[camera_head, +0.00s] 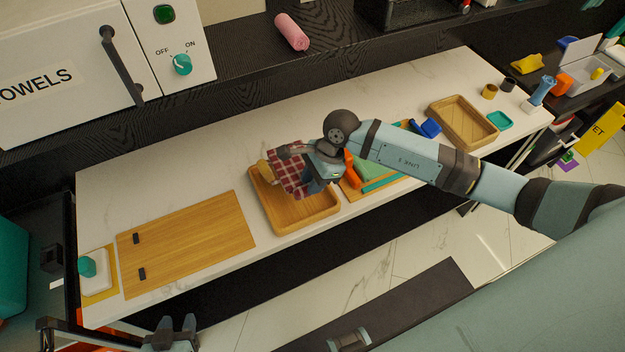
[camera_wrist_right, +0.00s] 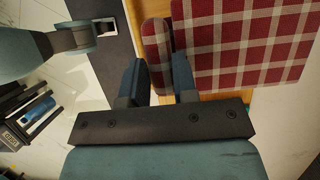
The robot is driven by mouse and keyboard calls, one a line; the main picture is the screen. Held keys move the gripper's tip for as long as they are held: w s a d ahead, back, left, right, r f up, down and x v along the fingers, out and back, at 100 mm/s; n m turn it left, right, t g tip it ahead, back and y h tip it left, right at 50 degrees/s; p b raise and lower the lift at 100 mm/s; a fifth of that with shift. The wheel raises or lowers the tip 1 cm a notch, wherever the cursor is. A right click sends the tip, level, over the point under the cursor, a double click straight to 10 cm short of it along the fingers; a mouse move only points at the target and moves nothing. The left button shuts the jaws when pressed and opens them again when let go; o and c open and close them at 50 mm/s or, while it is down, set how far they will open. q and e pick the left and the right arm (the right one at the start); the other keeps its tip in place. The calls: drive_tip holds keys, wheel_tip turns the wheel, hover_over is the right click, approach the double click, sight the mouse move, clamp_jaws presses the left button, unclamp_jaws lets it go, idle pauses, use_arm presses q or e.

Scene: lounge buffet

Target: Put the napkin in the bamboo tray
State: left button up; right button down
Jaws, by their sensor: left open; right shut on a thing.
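The bamboo tray (camera_head: 318,215) is a shallow wooden tray with a raised rim. My right gripper (camera_head: 300,158) is over the tray and shut on the napkin. In the right wrist view a narrow fold of the napkin (camera_wrist_right: 157,40) runs between the two fingers (camera_wrist_right: 160,78), and a wide part spreads to the right. I cannot tell whether the napkin rests on the tray floor. My left gripper (camera_head: 170,334) is open and empty at the bottom left.
A flat wooden board (camera_head: 190,240) with two black clips lies left of the tray. A board with colored utensils (camera_head: 378,183) is close on the right. Another wooden tray (camera_head: 462,125) stands farther right.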

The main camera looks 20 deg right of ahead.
drive_tip(key=shift+f+b, duration=0.15)
drive_tip(key=shift+b, duration=0.35)
wheel_tip(320, 180, down, 6)
drive_tip(key=b, duration=0.5)
drive_tip(key=shift+b, duration=0.35)
drive_tip(key=shift+f, duration=0.15)
drive_tip(key=shift+f+b, duration=0.2)
drive_tip(key=shift+b, duration=0.1)
drive_tip(key=shift+f+b, duration=0.5)
drive_tip(key=shift+b, duration=0.05)
